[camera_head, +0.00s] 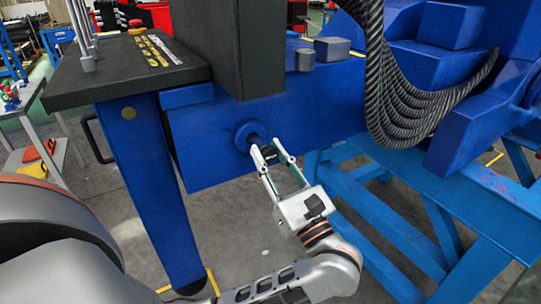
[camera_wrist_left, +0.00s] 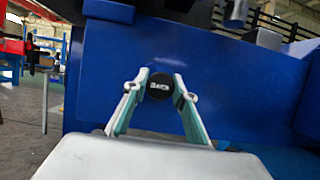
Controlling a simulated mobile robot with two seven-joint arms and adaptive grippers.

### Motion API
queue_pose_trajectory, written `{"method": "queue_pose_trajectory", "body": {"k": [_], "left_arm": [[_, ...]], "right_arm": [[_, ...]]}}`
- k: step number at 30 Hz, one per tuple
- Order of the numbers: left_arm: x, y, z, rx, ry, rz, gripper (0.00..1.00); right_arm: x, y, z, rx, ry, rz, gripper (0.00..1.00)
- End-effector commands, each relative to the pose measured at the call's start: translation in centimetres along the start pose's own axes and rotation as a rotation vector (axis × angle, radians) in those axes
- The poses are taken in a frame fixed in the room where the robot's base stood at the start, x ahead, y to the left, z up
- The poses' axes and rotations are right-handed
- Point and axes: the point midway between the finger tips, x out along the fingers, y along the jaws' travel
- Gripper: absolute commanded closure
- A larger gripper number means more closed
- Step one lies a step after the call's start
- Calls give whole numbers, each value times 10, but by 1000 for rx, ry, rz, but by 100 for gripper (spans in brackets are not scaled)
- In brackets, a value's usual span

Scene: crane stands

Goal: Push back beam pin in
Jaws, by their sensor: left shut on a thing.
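The beam pin is a dark round rod (camera_head: 255,141) that sticks out of a round blue collar (camera_head: 246,136) on the face of the blue beam (camera_head: 205,150). My left gripper (camera_head: 272,154) is at the pin's outer end, its two fingers closed on the pin. In the left wrist view the pin's black end face (camera_wrist_left: 159,86) with small pale lettering sits between the fingertips (camera_wrist_left: 160,88). How deep the pin sits in the collar is hard to tell. My right gripper is not in view.
A black-topped console (camera_head: 115,75) on a blue leg stands left of the beam. Thick dark cable loops (camera_head: 405,115) hang at right. A blue stand frame (camera_head: 370,200) is below right. A side table (camera_head: 30,125) with small items is at far left.

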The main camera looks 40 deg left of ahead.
Motion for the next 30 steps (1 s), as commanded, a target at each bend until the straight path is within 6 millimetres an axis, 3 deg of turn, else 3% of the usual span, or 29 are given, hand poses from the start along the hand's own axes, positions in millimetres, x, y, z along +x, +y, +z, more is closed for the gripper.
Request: {"method": "queue_pose_trajectory", "body": {"k": [7,17,18,19,30], "left_arm": [[38,0,-15,1,-4,2,100],[44,0,-16,-1,-1,4,100],[44,0,-16,-1,-2,4,66],[44,0,-16,-1,-2,4,58],[41,0,-16,0,0,1,56]], "right_arm": [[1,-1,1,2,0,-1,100],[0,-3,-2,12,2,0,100],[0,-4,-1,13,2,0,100],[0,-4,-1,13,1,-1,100],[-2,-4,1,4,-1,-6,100]]}}
